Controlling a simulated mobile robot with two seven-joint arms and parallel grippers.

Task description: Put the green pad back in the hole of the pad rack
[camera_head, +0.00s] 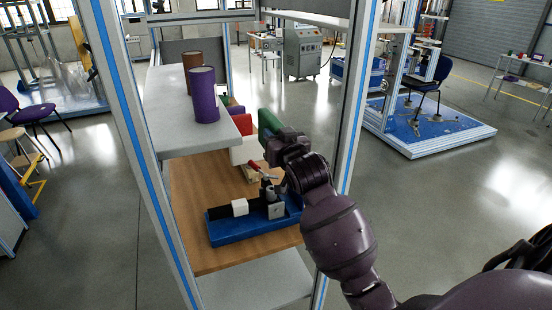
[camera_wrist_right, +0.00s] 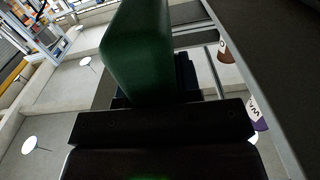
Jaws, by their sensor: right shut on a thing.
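My right gripper (camera_head: 283,143) reaches into the frame of the work stand from the right. It is shut on the green pad (camera_head: 268,122), which juts up and left from the fingers. In the right wrist view the green pad (camera_wrist_right: 138,55) stands out beyond the dark gripper (camera_wrist_right: 160,115). A red block (camera_head: 243,124) and a white block (camera_head: 243,150) show just left of the pad, partly hidden by the shelf. They may belong to the pad rack, but I cannot make out the rack or its hole. My left gripper is not in view.
A brown cylinder (camera_head: 192,68) and a purple cylinder (camera_head: 204,95) stand on the grey shelf (camera_head: 170,130). A blue clamp fixture (camera_head: 230,231) with a red handle lies on the wooden board (camera_head: 190,205) below. Upright posts (camera_head: 348,130) flank the stand.

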